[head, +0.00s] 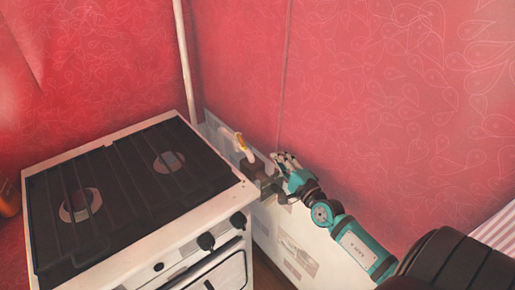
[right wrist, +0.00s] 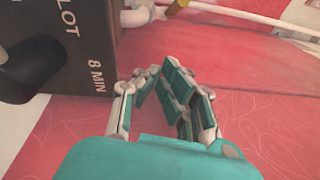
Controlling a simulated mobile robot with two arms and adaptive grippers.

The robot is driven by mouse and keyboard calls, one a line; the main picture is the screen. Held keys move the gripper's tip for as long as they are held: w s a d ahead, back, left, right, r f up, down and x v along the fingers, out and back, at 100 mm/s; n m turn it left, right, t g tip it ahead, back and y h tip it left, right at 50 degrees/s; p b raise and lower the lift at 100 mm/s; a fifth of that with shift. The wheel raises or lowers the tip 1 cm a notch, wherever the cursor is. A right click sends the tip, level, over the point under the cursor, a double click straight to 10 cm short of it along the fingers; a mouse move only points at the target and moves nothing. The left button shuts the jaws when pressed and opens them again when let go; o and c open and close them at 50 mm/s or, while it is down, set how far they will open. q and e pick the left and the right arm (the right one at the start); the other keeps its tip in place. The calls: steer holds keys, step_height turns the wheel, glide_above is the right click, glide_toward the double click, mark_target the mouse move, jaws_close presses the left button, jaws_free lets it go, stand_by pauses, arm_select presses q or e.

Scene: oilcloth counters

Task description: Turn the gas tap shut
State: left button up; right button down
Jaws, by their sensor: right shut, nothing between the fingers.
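The gas tap's yellow lever (head: 240,139) sticks up at the wall behind the stove's right back corner. A yellow piece, which looks like the same lever, shows at the top edge of the right wrist view (right wrist: 177,7), beside white pipe. My right gripper (head: 281,160) is to the right of the tap, close to the wall and apart from the lever. In the right wrist view its fingers (right wrist: 161,72) are together with nothing between them. The lever's base is partly hidden in the head view. My left gripper is not in view.
The white stove (head: 205,215) with black grates fills the left. A white pipe (head: 184,60) stands at the corner. The red wall (head: 390,100) is bare.

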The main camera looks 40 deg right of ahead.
mark_target(241, 141)
steer(key=w+a, duration=0.1)
steer(key=w, duration=0.1)
steer(key=w+a+p, duration=0.1)
steer(key=w, duration=0.1)
steer(key=w+a+r+p, duration=0.1)
steer(key=w, duration=0.1)
steer(key=shift+w, duration=0.4)
steer(key=shift+a, duration=0.25)
steer(key=shift+w, duration=0.1)
